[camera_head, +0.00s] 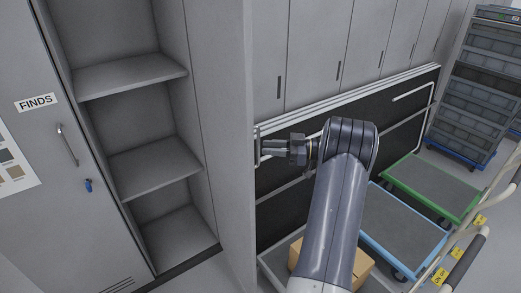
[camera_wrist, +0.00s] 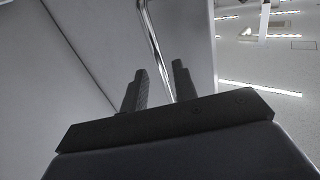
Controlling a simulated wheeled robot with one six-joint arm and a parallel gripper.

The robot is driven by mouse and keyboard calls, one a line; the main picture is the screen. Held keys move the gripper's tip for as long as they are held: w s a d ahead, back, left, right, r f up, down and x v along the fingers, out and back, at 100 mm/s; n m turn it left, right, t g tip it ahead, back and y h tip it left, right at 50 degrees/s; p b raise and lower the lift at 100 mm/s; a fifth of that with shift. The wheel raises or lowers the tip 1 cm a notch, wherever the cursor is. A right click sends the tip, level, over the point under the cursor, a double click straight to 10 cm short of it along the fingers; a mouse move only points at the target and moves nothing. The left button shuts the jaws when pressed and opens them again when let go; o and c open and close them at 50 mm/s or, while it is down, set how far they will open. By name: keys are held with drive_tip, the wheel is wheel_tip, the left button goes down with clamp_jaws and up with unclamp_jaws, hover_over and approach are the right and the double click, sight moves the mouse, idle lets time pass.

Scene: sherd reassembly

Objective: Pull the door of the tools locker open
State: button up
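In the wrist view a shiny vertical metal bar handle (camera_wrist: 153,42) stands against a grey panel (camera_wrist: 88,40). Its lower part runs down into the gap between the fingers of my gripper (camera_wrist: 158,85). The two dark fingers are apart, one on each side of the bar; whether either touches it I cannot tell. In the head view my gripper (camera_head: 268,150) points left, close to the front edge of a tall grey panel (camera_head: 228,120). No tools label shows in either view, so I cannot confirm which locker the handle belongs to.
A locker door marked FINDS (camera_head: 35,102), with a bar handle (camera_head: 67,145) and blue key (camera_head: 88,185), stands at left beside open shelves (camera_head: 140,163). Blue (camera_head: 400,225) and green (camera_head: 440,183) trolleys, a cardboard box (camera_head: 361,265) and stacked crates (camera_head: 483,95) are at right.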

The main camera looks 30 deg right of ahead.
sight(258, 148)
drive_tip(key=b+v, duration=0.1)
drive_tip(key=v, duration=0.5)
drive_tip(key=shift+s+d, duration=0.2)
drive_tip(key=shift+d, duration=0.05)
drive_tip(key=p+x, duration=0.2)
drive_tip(key=x, duration=0.8)
drive_tip(key=shift+w+a+p, duration=0.1)
drive_tip(key=shift+a+p, duration=0.1)
drive_tip(key=shift+p, duration=0.1)
drive_tip(key=shift+a, duration=0.4)
drive_tip(key=shift+w, duration=0.1)
drive_tip(key=shift+f, duration=0.1)
